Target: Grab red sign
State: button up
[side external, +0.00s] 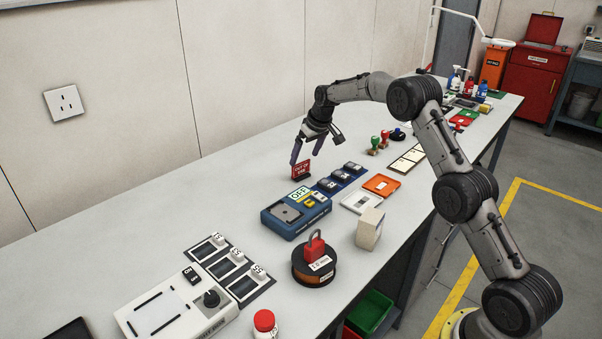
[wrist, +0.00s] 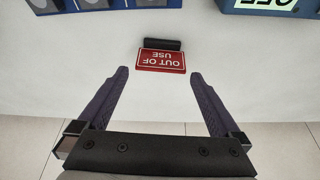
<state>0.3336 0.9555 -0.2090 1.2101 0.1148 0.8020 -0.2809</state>
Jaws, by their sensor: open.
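The red sign (side external: 301,170) with white "OUT OF USE" lettering stands on the white table near its wall-side edge, behind the blue device. In the wrist view the red sign (wrist: 161,61) lies ahead of my gripper, a little beyond the fingertips and between their lines, with a dark base along its far side. My gripper (side external: 306,152) is just above the sign in the side view. Its two dark fingers are spread wide and empty in the wrist view (wrist: 158,72). The fingers do not appear to touch the sign.
A blue device (side external: 296,214) with an "OFF" plate stands close in front of the sign, with a blue holder of several dark blocks (side external: 340,178) beside it. A red padlock (side external: 314,247) sits on a round spool. The table left of the sign is clear.

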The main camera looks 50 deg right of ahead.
aim_at(302, 166)
jog(key=x, duration=0.5)
jog(key=shift+s+a+f, duration=0.1)
jog(key=shift+s+a, duration=0.05)
jog(key=shift+s, duration=0.15)
jog(key=shift+c, duration=0.3)
jog(key=c, duration=1)
